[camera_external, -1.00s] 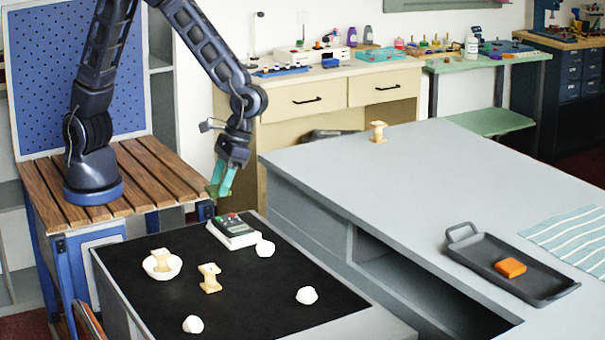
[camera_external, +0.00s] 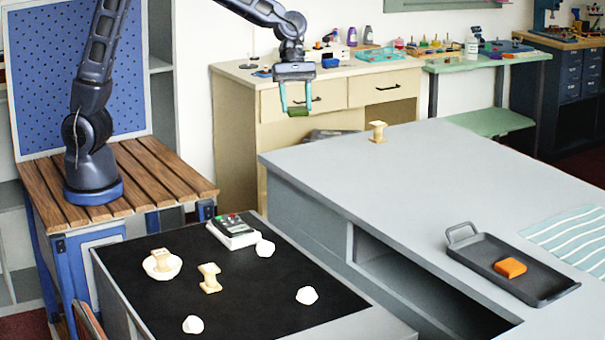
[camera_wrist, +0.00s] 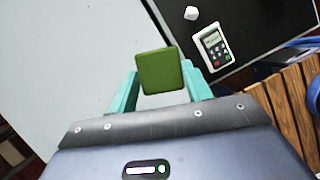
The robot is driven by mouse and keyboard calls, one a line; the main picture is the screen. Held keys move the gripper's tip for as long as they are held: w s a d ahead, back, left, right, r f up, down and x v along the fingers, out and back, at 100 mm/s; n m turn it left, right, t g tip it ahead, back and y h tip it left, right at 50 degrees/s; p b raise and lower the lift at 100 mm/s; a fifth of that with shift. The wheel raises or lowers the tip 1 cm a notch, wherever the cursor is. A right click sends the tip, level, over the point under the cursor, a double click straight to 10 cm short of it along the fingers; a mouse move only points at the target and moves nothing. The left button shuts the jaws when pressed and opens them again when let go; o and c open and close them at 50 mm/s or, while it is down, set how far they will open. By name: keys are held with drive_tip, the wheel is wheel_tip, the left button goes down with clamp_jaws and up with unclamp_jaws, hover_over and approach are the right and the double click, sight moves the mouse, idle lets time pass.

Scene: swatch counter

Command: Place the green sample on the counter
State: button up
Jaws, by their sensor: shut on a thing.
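The green sample (camera_wrist: 160,71) is a small dark green square block. It sits between the teal fingers of my gripper (camera_wrist: 160,88) in the wrist view, and both fingers close on its sides. The grey counter (camera_external: 340,165) is to the right of and below the gripper. An orange sample (camera_external: 510,267) lies in a dark tray (camera_external: 478,255) on the counter.
A yellowish spool (camera_external: 378,131) stands at the counter's far edge. A striped cloth (camera_external: 575,235) lies at its right. The black-topped table (camera_external: 255,300) at front holds a calculator-like device (camera_external: 233,232), a white bowl (camera_external: 150,267), spools and several white lumps. The counter's middle is bare.

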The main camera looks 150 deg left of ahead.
drive_tip(key=s+a+r+n+y, duration=0.1)
drive_tip(key=s+a+r+n, duration=0.3)
drive_tip(key=s+a, duration=0.1)
approach(308, 163)
drive_tip(key=x, duration=0.6)
drive_tip(key=shift+f, duration=0.15)
drive_tip(key=o, duration=0.9)
drive_tip(key=shift+o, duration=0.2)
drive_tip(key=v, duration=1.2)
drive_tip(key=shift+d, duration=0.25)
